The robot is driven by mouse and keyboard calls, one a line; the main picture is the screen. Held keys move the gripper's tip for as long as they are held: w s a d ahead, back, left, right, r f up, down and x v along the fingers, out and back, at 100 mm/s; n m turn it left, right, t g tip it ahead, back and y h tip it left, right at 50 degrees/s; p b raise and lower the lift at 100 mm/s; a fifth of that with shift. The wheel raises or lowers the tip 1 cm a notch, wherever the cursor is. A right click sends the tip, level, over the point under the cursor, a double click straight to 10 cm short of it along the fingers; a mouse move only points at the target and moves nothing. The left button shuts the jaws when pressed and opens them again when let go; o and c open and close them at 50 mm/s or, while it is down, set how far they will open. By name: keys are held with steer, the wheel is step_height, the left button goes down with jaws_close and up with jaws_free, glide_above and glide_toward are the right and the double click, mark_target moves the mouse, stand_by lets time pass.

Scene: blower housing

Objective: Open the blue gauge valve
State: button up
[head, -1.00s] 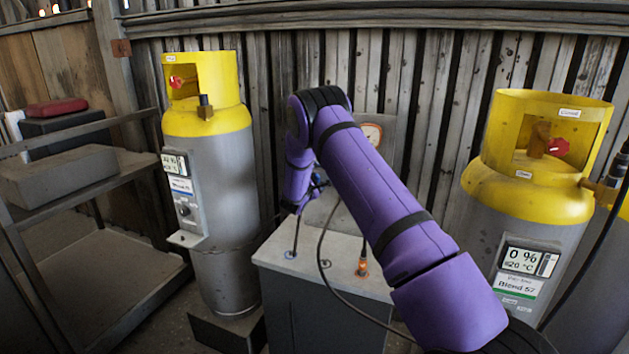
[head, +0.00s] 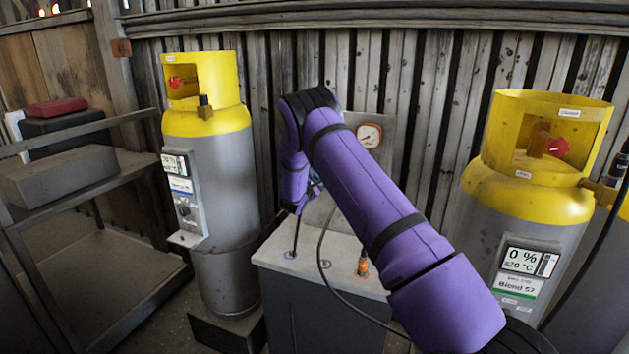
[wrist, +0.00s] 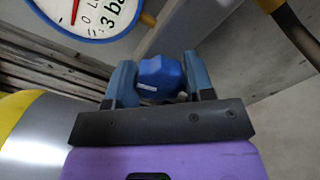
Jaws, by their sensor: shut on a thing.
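The blue gauge valve knob (wrist: 161,80) shows in the wrist view, a lobed blue handle with a small white label. My gripper (wrist: 161,82) has its two blue-grey fingers on either side of the knob and is shut on it. A blue-rimmed gauge (wrist: 92,14) with a red needle is at the top left of the wrist view, partly cut off. In the head view, my purple arm hides the knob, and my gripper cannot be made out clearly behind it.
A grey cabinet (head: 275,258) stands in the middle, with a red-rimmed gauge (head: 369,135) on the panel behind it. A yellow-topped cylinder (head: 222,185) stands left and another (head: 530,200) right. A metal shelf (head: 90,270) is at far left. A black hose crosses the cabinet front.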

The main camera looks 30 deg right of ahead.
steer(key=n, duration=0.5)
steer(key=shift+a, duration=0.1)
steer(key=n, duration=0.9)
steer(key=shift+f+n, duration=0.1)
steer(key=shift+n, duration=2.4)
steer(key=o, duration=0.9)
steer(key=shift+a, duration=0.1)
